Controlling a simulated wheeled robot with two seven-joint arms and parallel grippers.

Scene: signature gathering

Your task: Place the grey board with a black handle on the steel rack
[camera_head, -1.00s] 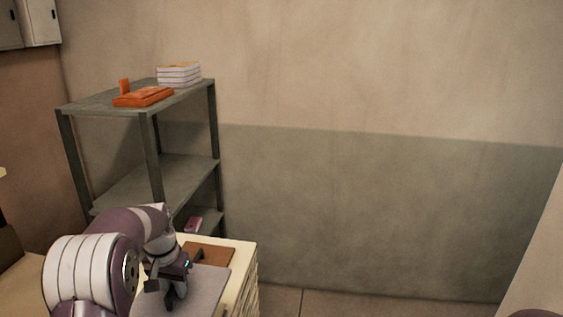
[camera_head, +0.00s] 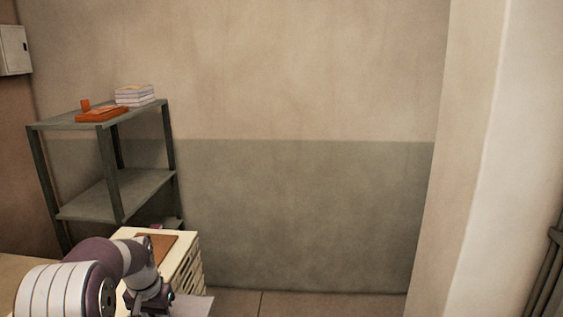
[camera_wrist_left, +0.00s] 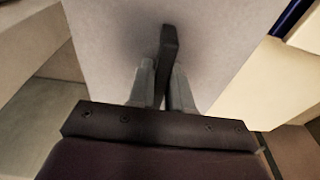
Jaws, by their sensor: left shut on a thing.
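The grey board (camera_wrist_left: 110,45) fills the upper middle of the left wrist view, with its black handle (camera_wrist_left: 169,42) standing up from it. My left gripper (camera_wrist_left: 162,80) is shut on that handle. In the head view the board (camera_head: 196,306) shows only as a pale corner at the bottom edge, in front of the cabinet, partly hidden by my left gripper (camera_head: 160,310). The steel rack (camera_head: 140,186) stands at the left against the wall, apart from the board. My right gripper is out of view.
An orange tray-like item (camera_head: 101,115) and a stack of white books or paper (camera_head: 135,95) lie on the rack's top shelf. The middle shelf looks bare. A cream drawer cabinet (camera_head: 192,262) with a brown board (camera_head: 160,247) on top stands before the rack.

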